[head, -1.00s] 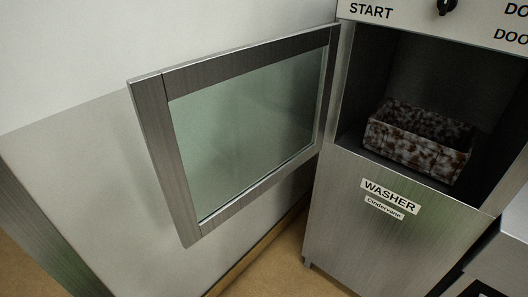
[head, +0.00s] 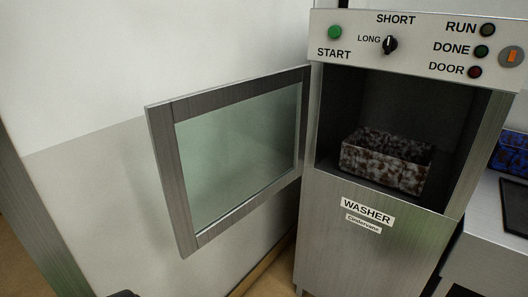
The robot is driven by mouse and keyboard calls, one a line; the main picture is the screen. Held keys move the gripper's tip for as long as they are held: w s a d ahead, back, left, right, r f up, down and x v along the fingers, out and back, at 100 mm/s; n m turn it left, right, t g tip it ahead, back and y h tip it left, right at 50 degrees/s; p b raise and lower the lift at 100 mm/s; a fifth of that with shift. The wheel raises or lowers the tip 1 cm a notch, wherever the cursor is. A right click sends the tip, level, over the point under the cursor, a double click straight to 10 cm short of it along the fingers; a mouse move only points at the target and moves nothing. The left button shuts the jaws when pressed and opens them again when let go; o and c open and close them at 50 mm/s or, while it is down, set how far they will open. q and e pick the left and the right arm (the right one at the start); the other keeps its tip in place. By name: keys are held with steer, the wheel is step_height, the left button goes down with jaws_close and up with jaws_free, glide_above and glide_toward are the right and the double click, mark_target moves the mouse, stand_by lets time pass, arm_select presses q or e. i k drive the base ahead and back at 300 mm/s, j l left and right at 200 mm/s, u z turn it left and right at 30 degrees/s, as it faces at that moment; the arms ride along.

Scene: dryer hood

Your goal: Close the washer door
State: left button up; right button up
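The washer (head: 345,240) stands right of centre in the head view, with a "WASHER" label on its front. Its door (head: 165,165), a metal frame around a glass pane, stands wide open, swung out to the left from the left edge of the opening. A speckled brown and white open box (head: 385,160) sits inside the washer chamber. A small dark shape shows at the bottom edge, left of centre; I cannot tell what it is. Neither gripper is recognisable in the view.
The control panel (head: 415,45) above the opening has a green START button (head: 335,32), a black knob (head: 390,44) and indicator lamps. A counter (head: 490,215) with a blue speckled item (head: 512,152) stands to the right. A wall is behind the door.

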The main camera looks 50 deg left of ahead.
mark_target(162, 117)
steer(key=k+j, duration=0.2)
steer(key=j, duration=0.2)
steer(key=k+j, duration=0.15)
steer(key=j, duration=0.3)
steer(key=k+j+z, duration=0.1)
steer(key=j, duration=0.3)
steer(key=k+j, duration=0.5)
steer(key=j, duration=0.3)
steer(key=k+j, duration=0.2)
steer(key=j, duration=0.2)
steer(key=k+j+z, duration=0.1)
steer(key=j, duration=0.3)
steer(key=k+j, duration=0.3)
steer(key=i+j+u, duration=0.1)
steer(key=i+j, duration=0.15)
steer(key=j, duration=0.15)
